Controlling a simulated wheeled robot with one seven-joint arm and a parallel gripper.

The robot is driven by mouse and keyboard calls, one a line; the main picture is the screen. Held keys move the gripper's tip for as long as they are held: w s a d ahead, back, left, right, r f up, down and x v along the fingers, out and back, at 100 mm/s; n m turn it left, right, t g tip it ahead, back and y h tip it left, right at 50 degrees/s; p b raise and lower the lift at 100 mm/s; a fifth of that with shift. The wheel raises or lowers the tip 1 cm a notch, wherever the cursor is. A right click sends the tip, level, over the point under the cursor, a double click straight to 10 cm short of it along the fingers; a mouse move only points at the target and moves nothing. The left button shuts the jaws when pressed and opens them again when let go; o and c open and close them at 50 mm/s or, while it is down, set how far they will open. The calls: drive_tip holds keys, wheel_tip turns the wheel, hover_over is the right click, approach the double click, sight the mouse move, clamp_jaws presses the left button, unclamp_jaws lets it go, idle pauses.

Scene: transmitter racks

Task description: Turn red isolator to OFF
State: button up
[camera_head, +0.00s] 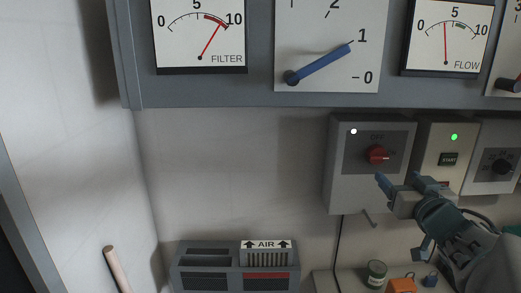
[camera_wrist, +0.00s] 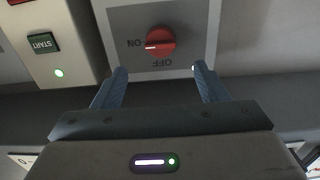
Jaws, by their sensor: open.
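The red isolator (camera_head: 377,154) is a round rotary knob on the grey panel of a wall box (camera_head: 340,190). OFF is printed above it in the head view. Its pale pointer mark is turned to the right there. In the wrist view, which is upside down, the red knob (camera_wrist: 160,41) has its mark toward the ON label (camera_wrist: 134,43), and OFF (camera_wrist: 162,64) lies below it. My gripper (camera_head: 397,181) is just below and right of the knob in the head view. In the wrist view its blue fingers (camera_wrist: 158,70) are open and empty, apart from the knob.
A START button box (camera_head: 448,159) with a green light and a black rotary switch (camera_head: 502,166) sit to the right. Gauges and a blue lever (camera_head: 320,63) are on the cabinet above. Below are an AIR vent unit (camera_head: 235,270), a can (camera_head: 376,273) and an orange item (camera_head: 401,285).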

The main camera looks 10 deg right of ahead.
sight(380, 159)
drive_tip(key=p+x, duration=0.1)
drive_tip(key=x, duration=0.9)
drive_tip(key=shift+w+d, duration=0.15)
drive_tip(key=shift+w, duration=0.05)
drive_tip(key=c, duration=1)
